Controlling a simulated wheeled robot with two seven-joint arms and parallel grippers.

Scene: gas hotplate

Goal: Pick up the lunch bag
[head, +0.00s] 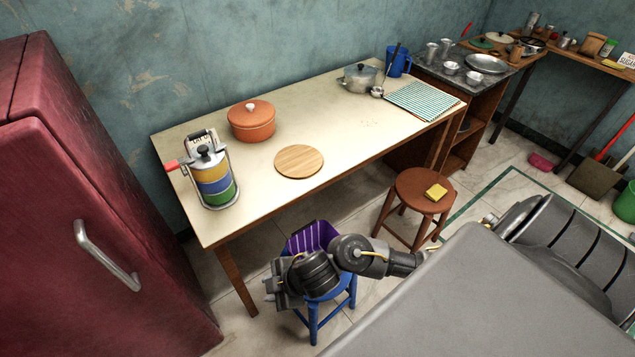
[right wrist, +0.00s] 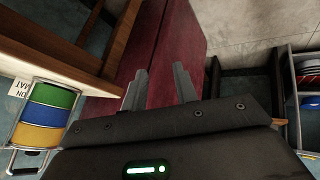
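The purple bag with pale stripes (head: 309,236), which I take for the lunch bag, stands on the blue stool (head: 314,318) in the head view. My right arm crosses in front of it and hides its lower part. My right gripper (head: 272,288) is at the stool's left side, pointing left; I cannot tell its gap from the bag. In the right wrist view my right gripper (right wrist: 159,88) has its two fingers apart with nothing between them. The bag does not show there. My left gripper is not in view.
A table (head: 350,140) above the stool holds a stacked tiffin carrier (head: 213,180), an orange pot (head: 251,120) and a round board (head: 299,161). A red fridge (head: 95,220) stands at left.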

